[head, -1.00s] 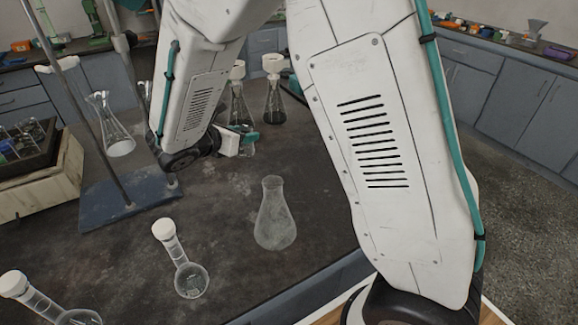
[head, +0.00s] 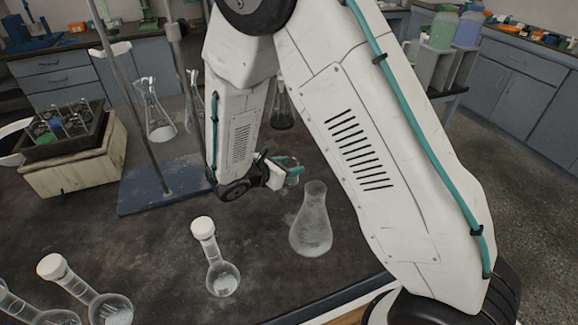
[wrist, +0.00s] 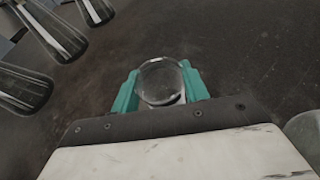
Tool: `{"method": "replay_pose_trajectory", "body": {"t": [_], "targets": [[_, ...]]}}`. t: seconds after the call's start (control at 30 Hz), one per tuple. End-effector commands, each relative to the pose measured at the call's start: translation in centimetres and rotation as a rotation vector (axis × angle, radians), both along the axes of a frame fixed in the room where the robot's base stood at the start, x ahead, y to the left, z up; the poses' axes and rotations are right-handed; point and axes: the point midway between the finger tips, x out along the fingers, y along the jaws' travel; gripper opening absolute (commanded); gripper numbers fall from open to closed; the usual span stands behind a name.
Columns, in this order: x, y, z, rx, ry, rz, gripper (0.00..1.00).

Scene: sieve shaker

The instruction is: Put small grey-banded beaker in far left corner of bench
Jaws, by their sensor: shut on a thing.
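My gripper (wrist: 160,88) has its teal fingers closed on the sides of a small round glass vessel, the beaker (wrist: 162,72), seen from above in the wrist view. Its grey band cannot be made out. In the head view my gripper (head: 289,166) is just behind the clear conical flask, with a bit of the beaker's glass (head: 294,177) showing at the fingers. Whether the beaker touches the bench (head: 165,240) is not clear. The bench's far left corner is not clearly visible.
A conical flask (head: 311,225) and a white-capped round flask (head: 221,275) stand near the front. A stand base (head: 150,188) and a box with a dark tray (head: 75,170) occupy the left. Other flasks (head: 156,115) stand behind. Bare bench lies between the box and front flasks.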

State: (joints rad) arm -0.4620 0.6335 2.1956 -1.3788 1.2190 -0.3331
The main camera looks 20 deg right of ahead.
Motion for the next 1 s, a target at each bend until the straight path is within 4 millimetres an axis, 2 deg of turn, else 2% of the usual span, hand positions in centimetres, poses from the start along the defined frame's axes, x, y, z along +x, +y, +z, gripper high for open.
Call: {"method": "replay_pose_trajectory", "body": {"t": [0.33, 0.37, 0.43, 0.77, 0.87, 1.0], "targets": [[0.0, 0.0, -0.4, 0.0, 0.0, 0.0, 0.22], [0.0, 0.0, -0.4, 0.0, -0.001, 0.001, 0.47], [0.0, 0.0, -0.4, 0.0, -0.001, 0.001, 0.66], [0.0, 0.0, -0.1, 0.001, -0.002, 0.0, 0.66], [-0.3, 0.8, 0.2, 0.001, -0.003, 0.002, 0.66], [-1.2, 3.1, 1.3, 0.001, -0.003, 0.005, 0.66]]}}
